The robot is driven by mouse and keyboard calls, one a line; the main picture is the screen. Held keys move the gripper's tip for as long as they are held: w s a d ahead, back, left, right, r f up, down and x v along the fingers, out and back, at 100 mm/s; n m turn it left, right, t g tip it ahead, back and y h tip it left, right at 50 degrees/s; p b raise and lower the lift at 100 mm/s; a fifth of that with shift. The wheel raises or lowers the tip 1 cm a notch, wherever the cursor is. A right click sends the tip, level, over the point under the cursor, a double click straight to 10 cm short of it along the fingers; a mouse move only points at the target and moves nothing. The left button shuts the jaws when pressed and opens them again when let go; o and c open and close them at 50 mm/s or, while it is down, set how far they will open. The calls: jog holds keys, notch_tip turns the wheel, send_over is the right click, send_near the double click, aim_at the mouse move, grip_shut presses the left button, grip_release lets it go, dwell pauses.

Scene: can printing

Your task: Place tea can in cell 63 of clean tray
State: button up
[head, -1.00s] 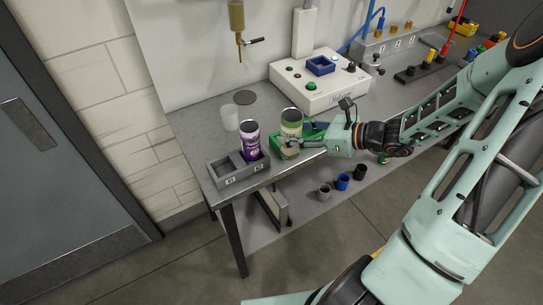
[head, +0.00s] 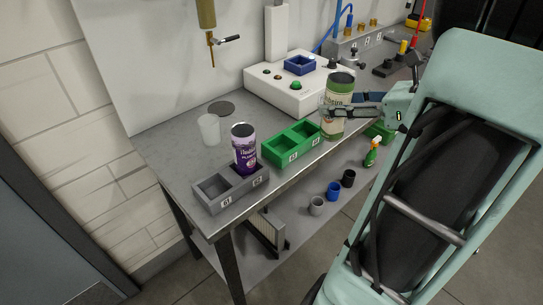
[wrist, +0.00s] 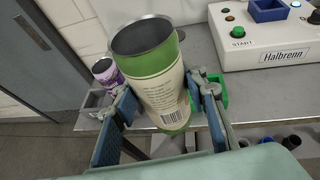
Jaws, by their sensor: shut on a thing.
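The tea can (head: 333,124), green and cream with an open dark top, is held upright, slightly tilted in the wrist view (wrist: 158,85). My gripper (head: 338,110) is shut on its sides; both fingers (wrist: 163,97) show beside it in the wrist view. The green tray (head: 278,157), which has two empty cells, lies on the bench just left of the can. Its front labels are too small to read surely. In the wrist view the can hides most of the green tray (wrist: 221,92).
A grey tray (head: 222,205) left of the green one holds a purple can (head: 243,150) in its right cell; its left cell is empty. A clear cup (head: 209,129) stands behind. The white Halbrenn machine (head: 300,92) is at the back. Small cups (head: 333,190) sit on the lower shelf.

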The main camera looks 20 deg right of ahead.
jog(key=shift+w+a+f+b, duration=0.25)
jog(key=shift+w+a+f, duration=1)
jog(key=shift+w+f, duration=0.75)
jog(key=shift+w+a+f+b, duration=0.3)
jog(key=shift+w+a+f, duration=0.9)
jog(key=shift+w+f, duration=0.8)
jog(key=shift+w+a+f+b, duration=0.25)
jog(key=shift+w+a+f, duration=1)
jog(key=shift+w+f, duration=0.75)
jog(key=shift+s+f, duration=0.3)
jog(key=shift+f, duration=0.05)
jog(key=shift+f, duration=0.15)
jog(key=o, duration=0.8)
